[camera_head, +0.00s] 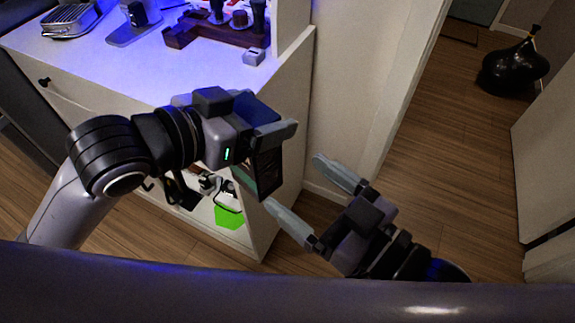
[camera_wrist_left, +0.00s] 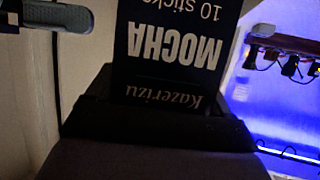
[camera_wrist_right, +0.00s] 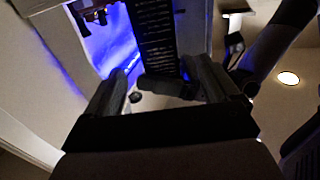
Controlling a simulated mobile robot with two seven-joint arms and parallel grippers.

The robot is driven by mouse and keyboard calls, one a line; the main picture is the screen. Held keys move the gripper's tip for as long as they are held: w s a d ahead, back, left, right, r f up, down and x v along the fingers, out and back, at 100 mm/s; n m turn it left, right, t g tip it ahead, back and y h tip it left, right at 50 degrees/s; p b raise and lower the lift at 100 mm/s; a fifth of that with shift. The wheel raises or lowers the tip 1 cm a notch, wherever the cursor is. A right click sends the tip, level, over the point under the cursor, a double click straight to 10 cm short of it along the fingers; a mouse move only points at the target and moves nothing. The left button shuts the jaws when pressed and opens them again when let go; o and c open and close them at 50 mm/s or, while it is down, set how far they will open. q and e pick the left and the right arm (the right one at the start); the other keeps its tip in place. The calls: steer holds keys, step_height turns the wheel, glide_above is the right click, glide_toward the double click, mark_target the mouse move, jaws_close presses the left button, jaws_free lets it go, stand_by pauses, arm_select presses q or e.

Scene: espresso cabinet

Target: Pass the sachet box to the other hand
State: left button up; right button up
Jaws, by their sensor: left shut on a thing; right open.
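The sachet box (camera_head: 266,172) is dark, with "MOCHA" lettering that shows upside down in the left wrist view (camera_wrist_left: 175,45). My left gripper (camera_head: 268,140) is shut on it and holds it in the air in front of the cabinet's side. My right gripper (camera_head: 294,182) is open and empty, below and right of the box, its fingers pointing at it. In the right wrist view the box (camera_wrist_right: 155,35) stands ahead, between the lines of the two open fingers. The left gripper's far finger is mostly hidden by the box in the head view.
The white cabinet (camera_head: 190,75) carries a coffee knock stand (camera_head: 225,27) and a small white box (camera_head: 253,56). A bright green item (camera_head: 230,216) sits in the open lower compartment.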

mark_target(260, 176)
steer(key=x, duration=1.1)
steer(key=shift+w+a+f, duration=0.1)
steer(key=shift+w+a, duration=0.1)
steer(key=shift+a, duration=0.05)
steer(key=c, duration=1.1)
arm_select(q)
steer(key=o, duration=1.3)
steer(key=shift+o, duration=0.2)
steer(key=shift+d, duration=0.1)
